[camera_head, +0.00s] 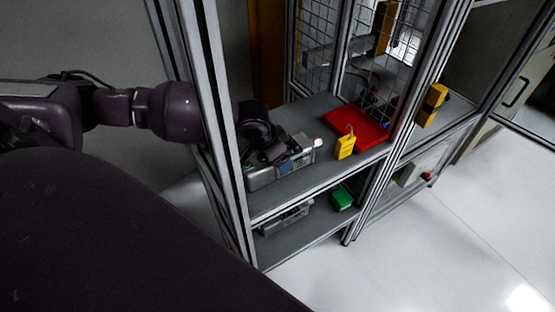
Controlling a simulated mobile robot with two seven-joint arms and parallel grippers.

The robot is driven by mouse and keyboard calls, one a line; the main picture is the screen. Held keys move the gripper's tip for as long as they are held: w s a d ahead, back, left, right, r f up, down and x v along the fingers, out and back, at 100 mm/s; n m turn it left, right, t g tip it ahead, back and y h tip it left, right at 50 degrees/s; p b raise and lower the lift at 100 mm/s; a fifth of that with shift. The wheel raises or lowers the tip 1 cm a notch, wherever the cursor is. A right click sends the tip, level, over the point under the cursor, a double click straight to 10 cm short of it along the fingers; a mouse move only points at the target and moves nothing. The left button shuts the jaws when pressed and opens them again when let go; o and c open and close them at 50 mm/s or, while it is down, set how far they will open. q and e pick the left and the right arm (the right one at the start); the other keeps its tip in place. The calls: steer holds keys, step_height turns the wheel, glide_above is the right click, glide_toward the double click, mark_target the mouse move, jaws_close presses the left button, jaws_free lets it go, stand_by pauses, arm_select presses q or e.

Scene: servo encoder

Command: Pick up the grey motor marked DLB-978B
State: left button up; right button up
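A grey metal device (264,179) with a boxy body lies on the upper shelf at its left end. It looks like the grey motor, but no marking can be read at this size. My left arm comes in from the left and passes behind the front aluminium post. My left gripper (275,152) is at the top of the grey device, over its left and middle part. The fingers are dark and small, so I cannot tell whether they are open or closed, or touching it. My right gripper is not in view.
The upper shelf (298,185) also holds a yellow tag-like block (345,147) and a red tray (356,128). Below are another grey device (285,219) and a green block (341,198). The aluminium post (222,120) stands close to my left arm. Open floor lies at right.

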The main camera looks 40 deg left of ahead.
arm_select(q)
steer(key=c, duration=0.7)
steer(key=shift+r, duration=0.15)
